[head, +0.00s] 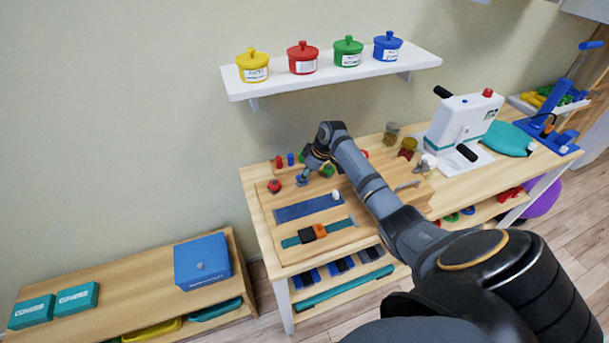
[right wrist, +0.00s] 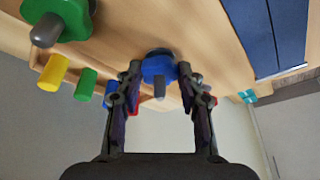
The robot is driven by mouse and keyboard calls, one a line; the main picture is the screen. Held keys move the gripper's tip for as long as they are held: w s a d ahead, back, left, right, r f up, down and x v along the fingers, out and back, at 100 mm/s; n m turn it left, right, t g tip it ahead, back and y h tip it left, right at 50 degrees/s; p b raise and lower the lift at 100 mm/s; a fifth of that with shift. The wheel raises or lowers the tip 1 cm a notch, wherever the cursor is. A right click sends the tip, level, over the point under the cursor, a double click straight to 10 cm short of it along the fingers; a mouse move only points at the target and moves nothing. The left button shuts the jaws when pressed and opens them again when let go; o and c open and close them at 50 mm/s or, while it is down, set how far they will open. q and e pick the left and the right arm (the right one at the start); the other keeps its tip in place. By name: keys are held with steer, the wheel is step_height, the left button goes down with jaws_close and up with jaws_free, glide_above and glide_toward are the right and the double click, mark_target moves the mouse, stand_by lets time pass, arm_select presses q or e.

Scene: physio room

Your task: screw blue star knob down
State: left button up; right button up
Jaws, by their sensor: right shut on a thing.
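The blue star knob (right wrist: 158,68) sits on the wooden board, with a grey pin at its middle. My right gripper (right wrist: 160,78) is shut on it, one finger on each side. In the head view my right gripper (head: 304,178) is over the board's back part and largely hides the knob. A red knob (head: 275,186) stands to its left. A green knob (head: 327,171) is to its right, and it also shows in the right wrist view (right wrist: 62,16) with a grey pin. My left gripper is not in view.
Coloured pegs, among them a red one (head: 279,162) and a blue one (head: 291,159), stand behind the knobs. A blue strip (head: 308,207) and a teal strap (head: 290,242) lie in front. A shelf (head: 335,77) with coloured pots hangs above. A white hand-crank machine (head: 462,120) stands to the right.

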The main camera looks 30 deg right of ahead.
steer(key=shift+r+p, duration=0.2)
steer(key=shift+p, duration=0.25)
steer(key=m+h+p, duration=0.1)
steer(key=m+p, duration=0.3)
steer(key=p, duration=0.1)
steer(key=m+h+p, duration=0.1)
steer(key=m+p, duration=0.1)
steer(key=p, duration=0.1)
steer(key=shift+a+r+m+t+h, duration=0.15)
steer(key=shift+a+m+t+h, duration=0.15)
steer(key=shift+m+t, duration=0.1)
steer(key=shift+a+m+h+p, duration=0.1)
steer(key=shift+m+h+p, duration=0.4)
steer(key=shift+m+p, duration=0.65)
steer(key=shift+w+f+m+h+p, duration=0.15)
steer(key=shift+m+h+p, duration=0.3)
steer(key=shift+m, duration=0.8)
steer(key=shift+g, duration=0.3)
steer(key=o, duration=1.2)
steer(key=shift+f, duration=0.1)
